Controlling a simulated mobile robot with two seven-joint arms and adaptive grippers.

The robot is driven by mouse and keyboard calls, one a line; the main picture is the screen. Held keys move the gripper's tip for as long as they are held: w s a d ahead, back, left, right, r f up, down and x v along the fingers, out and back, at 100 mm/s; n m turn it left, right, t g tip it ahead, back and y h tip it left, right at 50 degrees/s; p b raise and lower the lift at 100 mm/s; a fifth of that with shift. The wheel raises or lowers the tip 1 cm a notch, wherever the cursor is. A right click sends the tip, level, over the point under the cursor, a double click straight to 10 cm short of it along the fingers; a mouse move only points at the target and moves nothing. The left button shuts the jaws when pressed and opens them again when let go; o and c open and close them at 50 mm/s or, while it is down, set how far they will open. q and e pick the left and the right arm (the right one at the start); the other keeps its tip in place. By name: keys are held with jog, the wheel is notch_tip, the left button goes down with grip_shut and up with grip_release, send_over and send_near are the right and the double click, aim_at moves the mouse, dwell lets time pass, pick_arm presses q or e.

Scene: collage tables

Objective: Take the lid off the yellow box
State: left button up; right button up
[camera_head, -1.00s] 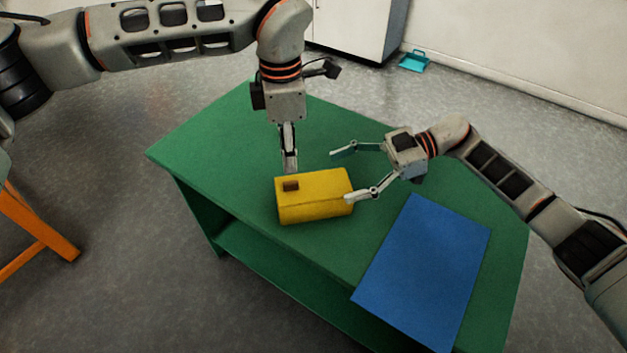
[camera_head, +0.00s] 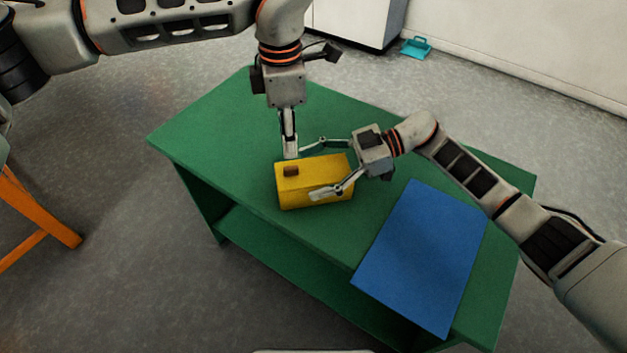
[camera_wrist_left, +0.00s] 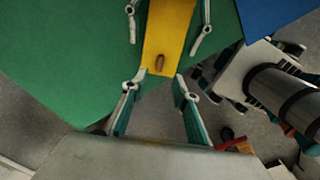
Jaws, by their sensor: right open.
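The yellow box (camera_head: 300,195) sits on the green table (camera_head: 215,150), its lid on top with a small brown knob (camera_head: 291,171) near the left end. The knob also shows in the left wrist view (camera_wrist_left: 160,62). My left gripper (camera_head: 290,153) points down just behind the knob end of the box. My right gripper (camera_head: 309,172) comes from the right, open, one finger on each side of the box. I cannot tell whether its fingers touch the box.
A blue sheet (camera_head: 425,255) lies on the table's right part. The table's left part is bare. An orange stool or chair (camera_head: 35,215) stands at the left. A teal dustpan (camera_head: 416,47) lies on the floor by a white cabinet (camera_head: 355,20).

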jog(key=c, duration=1.7)
pick_arm(q)
jog(key=o, duration=0.4)
jog(key=s+d+f+m+g+h, duration=0.1)
jog(key=s+d+m+h, duration=0.3)
jog(key=d, duration=0.8)
jog(key=s+d+m+h, duration=0.2)
jog(key=s+d+h, duration=0.3)
jog(key=d, duration=0.7)
jog(key=s+d+r+n+t+h, duration=0.25)
jog(key=d+r+h, duration=0.35)
jog(key=h, duration=0.4)
jog(key=w+a+r+n+t, duration=0.1)
jog(key=w+a+n+t, duration=0.2)
jog(key=n+t, duration=0.45)
jog(key=n+t+y, duration=0.8)
jog(key=n+y, duration=0.6)
jog(key=y, duration=0.8)
send_near(291, 170)
jog(key=w, duration=0.3)
jog(key=w+a, duration=0.1)
jog(key=w, duration=0.3)
jog(key=w+a, duration=0.1)
jog(key=w, duration=0.2)
jog(key=shift+w+f, duration=0.3)
jog(key=shift+f, duration=0.05)
